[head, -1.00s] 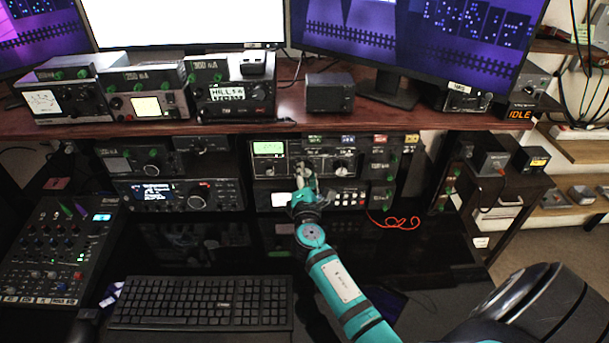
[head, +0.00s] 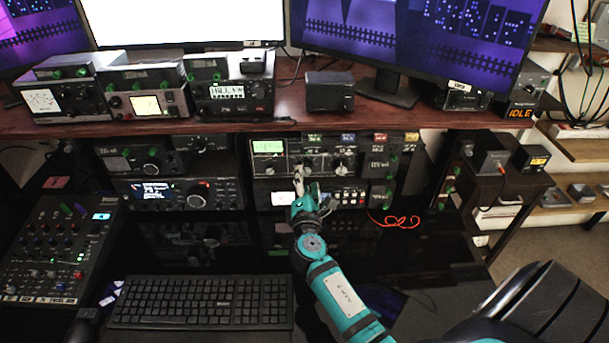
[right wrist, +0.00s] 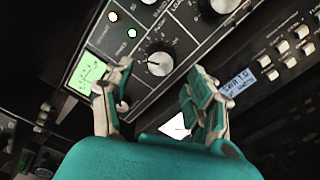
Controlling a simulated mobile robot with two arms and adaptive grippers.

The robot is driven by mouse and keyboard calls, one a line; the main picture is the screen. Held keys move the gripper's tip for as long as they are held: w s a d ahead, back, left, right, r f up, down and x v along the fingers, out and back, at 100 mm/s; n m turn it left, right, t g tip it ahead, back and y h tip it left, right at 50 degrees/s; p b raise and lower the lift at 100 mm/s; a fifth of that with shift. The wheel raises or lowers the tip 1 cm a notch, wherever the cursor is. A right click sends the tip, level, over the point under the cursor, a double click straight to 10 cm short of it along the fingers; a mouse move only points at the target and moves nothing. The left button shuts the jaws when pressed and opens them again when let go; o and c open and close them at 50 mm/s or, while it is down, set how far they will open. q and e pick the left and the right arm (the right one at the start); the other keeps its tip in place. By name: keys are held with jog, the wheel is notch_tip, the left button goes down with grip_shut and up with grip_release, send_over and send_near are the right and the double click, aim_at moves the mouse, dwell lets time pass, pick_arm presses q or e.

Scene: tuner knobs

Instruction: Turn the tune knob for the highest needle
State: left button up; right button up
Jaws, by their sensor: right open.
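The tuner (head: 322,146) is a black panel on the shelf under the desk top, with a green-lit meter (head: 267,147) at its left. The meter also shows in the right wrist view (right wrist: 90,72), but its needle is too small to read. A round dark knob (right wrist: 157,62) with a white pointer stands on the panel beside the meter. My right gripper (right wrist: 162,76) is open, with its fingers on either side of this knob; I cannot tell whether they touch it. In the head view the right gripper (head: 299,178) partly covers the panel's lower left. My left gripper is out of view.
A second knob (head: 341,165) is to the right on the same panel. A lower unit (head: 346,196) sits directly beneath, with a small display (right wrist: 238,84). A keyboard (head: 200,303) and mixer (head: 56,250) lie in front.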

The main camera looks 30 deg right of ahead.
jog(key=v, duration=0.9)
jog(key=shift+d, duration=0.1)
dwell(1.2)
jog(key=b, duration=0.6)
send_near(306, 172)
jog(key=p+x, duration=0.3)
jog(key=x, duration=0.6)
jog(key=shift+w+r, duration=0.1)
jog(key=shift+r, duration=0.05)
